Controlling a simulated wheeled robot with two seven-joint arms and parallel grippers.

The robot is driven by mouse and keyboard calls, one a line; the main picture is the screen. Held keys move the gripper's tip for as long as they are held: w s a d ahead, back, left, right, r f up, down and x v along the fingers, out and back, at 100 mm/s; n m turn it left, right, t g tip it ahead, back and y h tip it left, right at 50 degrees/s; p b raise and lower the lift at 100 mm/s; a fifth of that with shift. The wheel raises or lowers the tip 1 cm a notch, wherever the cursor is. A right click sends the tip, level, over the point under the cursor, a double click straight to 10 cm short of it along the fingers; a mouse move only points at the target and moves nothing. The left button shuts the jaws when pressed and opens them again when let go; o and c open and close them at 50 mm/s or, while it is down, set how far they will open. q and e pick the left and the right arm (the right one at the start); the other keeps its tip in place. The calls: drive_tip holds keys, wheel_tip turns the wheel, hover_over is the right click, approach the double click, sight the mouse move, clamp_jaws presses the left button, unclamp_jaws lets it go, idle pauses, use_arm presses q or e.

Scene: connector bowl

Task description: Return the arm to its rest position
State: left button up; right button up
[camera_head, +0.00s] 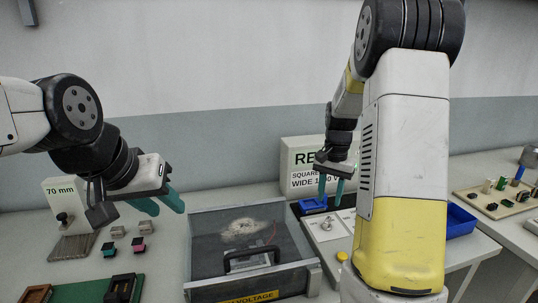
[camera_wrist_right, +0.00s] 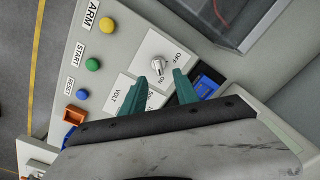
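My right gripper (camera_head: 331,190) hangs over the bench in the middle of the head view, its teal fingers pointing down and apart. In the right wrist view, the right gripper (camera_wrist_right: 158,90) has a gap between its fingertips with nothing held in it. It is over a control panel (camera_wrist_right: 105,58) with a knob (camera_wrist_right: 158,66). A blue part (camera_head: 311,205) lies close by the right fingers; it also shows in the right wrist view (camera_wrist_right: 206,84). My left gripper (camera_head: 158,204) is at the left, above the bench, with its teal fingers apart and empty.
A clear-lidded box (camera_head: 205,255) with a black handle stands at the front middle. A labelled sign box (camera_head: 300,150) is behind it. Small connectors (camera_head: 110,249) and a green board (camera_head: 82,291) lie at left. A blue bin (camera_head: 460,221) and a parts board (camera_head: 490,202) are at right.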

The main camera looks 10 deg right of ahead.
drive_tip(key=s+a+r+n+t, duration=0.2)
drive_tip(key=s+a+r, duration=0.2)
drive_tip(key=s, duration=0.3)
drive_tip(key=s+a+r+n+t+y, duration=0.1)
drive_tip(key=s+a+r+n+t, duration=0.1)
drive_tip(key=s+r, duration=0.4)
drive_tip(key=s+a+r+n+t+y, duration=0.1)
drive_tip(key=s+a+r+n, duration=0.3)
drive_tip(key=s, duration=0.4)
drive_tip(key=shift+s+a+r+t, duration=0.4)
drive_tip(key=shift+a+r+t, duration=0.15)
drive_tip(key=shift+a, duration=0.3)
drive_tip(key=shift+c, duration=0.5)
